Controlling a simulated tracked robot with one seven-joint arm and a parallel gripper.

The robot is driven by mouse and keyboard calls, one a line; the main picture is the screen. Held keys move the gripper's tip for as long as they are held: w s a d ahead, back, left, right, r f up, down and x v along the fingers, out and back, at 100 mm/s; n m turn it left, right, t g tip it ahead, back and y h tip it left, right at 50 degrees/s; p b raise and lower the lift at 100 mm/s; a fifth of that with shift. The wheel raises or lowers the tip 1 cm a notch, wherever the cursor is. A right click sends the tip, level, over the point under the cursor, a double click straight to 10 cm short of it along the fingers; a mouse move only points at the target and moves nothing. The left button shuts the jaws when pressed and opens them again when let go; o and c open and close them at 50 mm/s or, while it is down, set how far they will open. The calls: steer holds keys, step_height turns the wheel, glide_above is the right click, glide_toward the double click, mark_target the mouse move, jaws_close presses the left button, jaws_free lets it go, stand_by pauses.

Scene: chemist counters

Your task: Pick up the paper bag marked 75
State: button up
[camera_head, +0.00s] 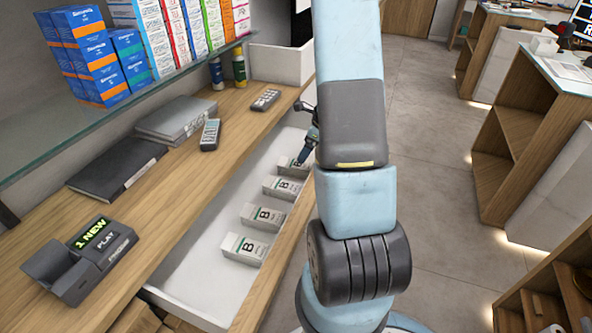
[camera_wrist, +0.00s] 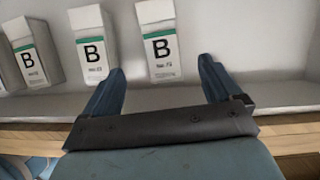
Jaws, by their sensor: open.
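The wrist view shows a left bag (camera_wrist: 35,65), a middle bag (camera_wrist: 92,50) and a right bag (camera_wrist: 160,55). Their small numbers are too small to read surely, so I cannot tell which is 75. My gripper (camera_head: 304,150) is open and empty; the right bag lies ahead between its fingertips.
The drawer (camera_head: 195,272) has low walls beside the wooden counter (camera_head: 175,172). A glass shelf with medicine boxes (camera_head: 85,50) hangs above.

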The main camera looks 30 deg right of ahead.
mark_target(296, 164)
steer(key=shift+x, duration=5)
steer(key=shift+w+r, duration=0.1)
steer(key=shift+w, duration=0.1)
steer(key=c, duration=1.1)
steer(key=shift+r, duration=0.1)
steer(key=shift+c, duration=0.2)
